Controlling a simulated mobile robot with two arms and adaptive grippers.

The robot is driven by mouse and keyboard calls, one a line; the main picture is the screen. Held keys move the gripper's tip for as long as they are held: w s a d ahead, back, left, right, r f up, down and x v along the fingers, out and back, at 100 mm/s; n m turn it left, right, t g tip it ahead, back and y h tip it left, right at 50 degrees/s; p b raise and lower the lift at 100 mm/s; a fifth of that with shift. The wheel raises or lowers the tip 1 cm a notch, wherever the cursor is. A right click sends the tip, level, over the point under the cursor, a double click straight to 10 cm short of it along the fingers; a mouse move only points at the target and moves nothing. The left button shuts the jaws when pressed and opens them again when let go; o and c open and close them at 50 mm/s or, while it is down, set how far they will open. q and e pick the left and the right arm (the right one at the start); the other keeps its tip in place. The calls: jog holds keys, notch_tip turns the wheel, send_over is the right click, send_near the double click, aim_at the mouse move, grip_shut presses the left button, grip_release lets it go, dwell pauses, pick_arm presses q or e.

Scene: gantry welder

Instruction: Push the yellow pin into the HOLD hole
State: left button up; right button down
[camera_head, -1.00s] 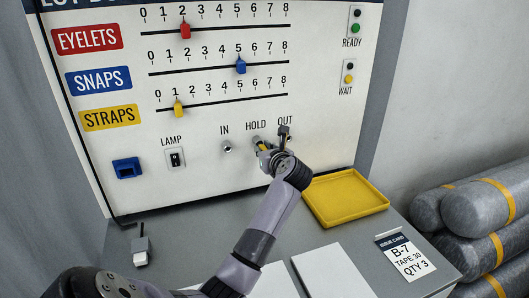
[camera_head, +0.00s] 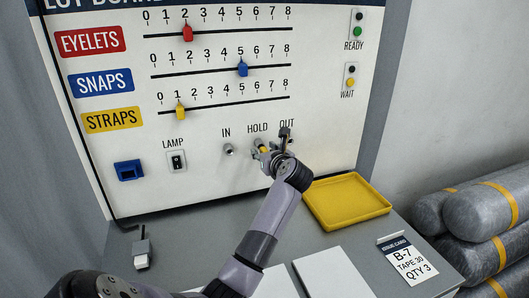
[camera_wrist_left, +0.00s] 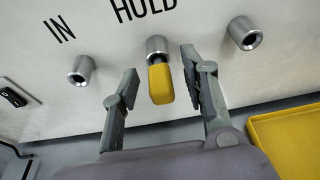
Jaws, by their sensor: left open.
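The yellow pin (camera_wrist_left: 160,84) sits with its far end in the metal collar of the HOLD hole (camera_wrist_left: 157,46), and its yellow head sticks out from the board. In the head view the pin (camera_head: 264,149) is partly hidden by my left gripper (camera_head: 268,156). In the left wrist view my left gripper (camera_wrist_left: 160,66) is open, one finger on each side of the pin, with gaps visible between fingers and pin. How deep the pin sits cannot be told. My right gripper is not in view.
The empty IN hole (camera_wrist_left: 82,69) and OUT hole (camera_wrist_left: 244,33) flank HOLD. A lamp switch (camera_head: 176,161) is on the board's left. A yellow tray (camera_head: 345,202), white sheets (camera_head: 333,274) and an issue card (camera_head: 408,260) lie on the grey bench below.

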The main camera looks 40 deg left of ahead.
pick_arm(q)
jog(key=v, duration=1.2)
